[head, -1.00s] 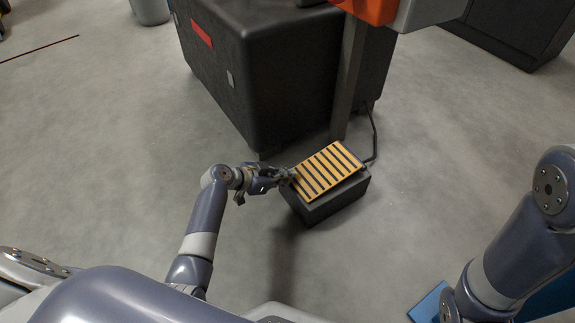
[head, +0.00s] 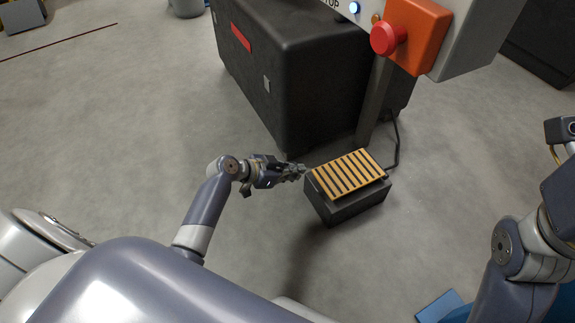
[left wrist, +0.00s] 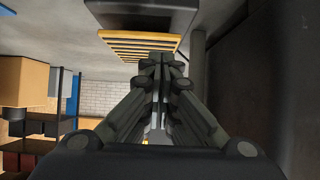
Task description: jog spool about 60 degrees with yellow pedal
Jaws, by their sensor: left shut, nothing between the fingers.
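The yellow pedal (head: 347,175) has dark stripes across its plate and sits on a dark box-shaped base (head: 352,207) on the floor. In the left wrist view, its yellow slats (left wrist: 140,45) show just beyond my fingertips. My left gripper (head: 302,170) is shut and empty, with its fingertips at the pedal's left edge. I cannot tell whether they touch the plate. My left gripper also shows in the left wrist view (left wrist: 163,62), its fingers together. The spool is not in view. My right arm shows at the right, but its gripper is out of frame.
A large black cabinet (head: 290,85) stands behind the pedal. A post (head: 375,105) carries a grey panel with a red stop button (head: 388,38) on an orange box. A cable (head: 397,145) runs beside the pedal. The floor left of my left arm is clear.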

